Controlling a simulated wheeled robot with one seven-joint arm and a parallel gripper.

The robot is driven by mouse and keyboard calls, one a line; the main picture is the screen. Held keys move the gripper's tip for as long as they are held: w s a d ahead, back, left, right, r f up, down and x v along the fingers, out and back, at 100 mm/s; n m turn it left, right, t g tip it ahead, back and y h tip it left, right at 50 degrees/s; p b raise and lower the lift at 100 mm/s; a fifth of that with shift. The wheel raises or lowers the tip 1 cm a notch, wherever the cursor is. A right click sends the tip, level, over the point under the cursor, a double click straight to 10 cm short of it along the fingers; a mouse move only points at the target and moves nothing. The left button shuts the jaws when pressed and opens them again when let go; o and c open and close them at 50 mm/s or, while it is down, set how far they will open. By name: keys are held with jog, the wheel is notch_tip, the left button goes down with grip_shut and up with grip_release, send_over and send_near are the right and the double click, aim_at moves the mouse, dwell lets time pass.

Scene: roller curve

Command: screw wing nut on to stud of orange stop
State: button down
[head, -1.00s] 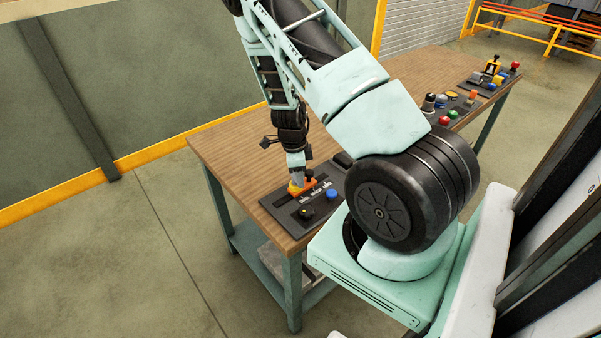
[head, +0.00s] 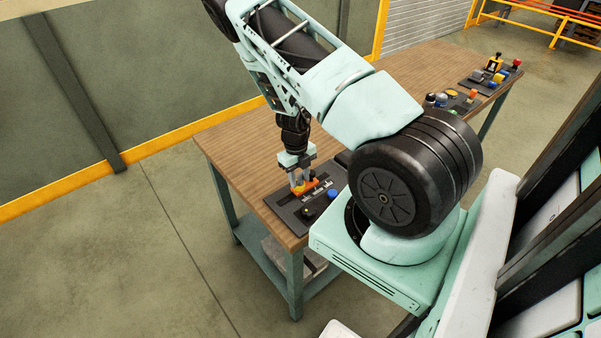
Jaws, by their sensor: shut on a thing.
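The orange stop (head: 311,185) sits on a dark panel (head: 284,205) at the near end of the wooden table. My gripper (head: 299,186) points down right over the stop, with its fingers at the stop's top. It is shut on a small yellowish piece between the fingertips, which I take to be the wing nut. The piece is tiny and mostly covered by the fingers. The stud is hidden, so I cannot tell how the nut sits on it.
A blue knob (head: 332,194) and a dark knob (head: 308,214) stand on the panel close to my gripper. Other panels with coloured buttons (head: 452,93) are farther along the table (head: 240,150). The table's left part is clear.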

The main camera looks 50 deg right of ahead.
jog(key=m, duration=0.1)
jog(key=d+m, duration=0.1)
jog(key=w+m, duration=0.1)
jog(key=m, duration=0.1)
jog(key=shift+d+r+t+p, duration=0.15)
jog(key=shift+r+t+p, duration=0.15)
jog(key=c, duration=0.8)
grip_release()
jog(key=shift+d, duration=0.1)
jog(key=shift+c, duration=0.2)
jog(key=shift+s+a+f, duration=0.2)
jog(key=shift+a+f, duration=0.1)
jog(key=shift+c, duration=0.5)
jog(key=shift+s+a+r, duration=0.1)
jog(key=shift+r, duration=0.05)
jog(key=shift+r+p, duration=1.4)
jog(key=shift+r, duration=0.3)
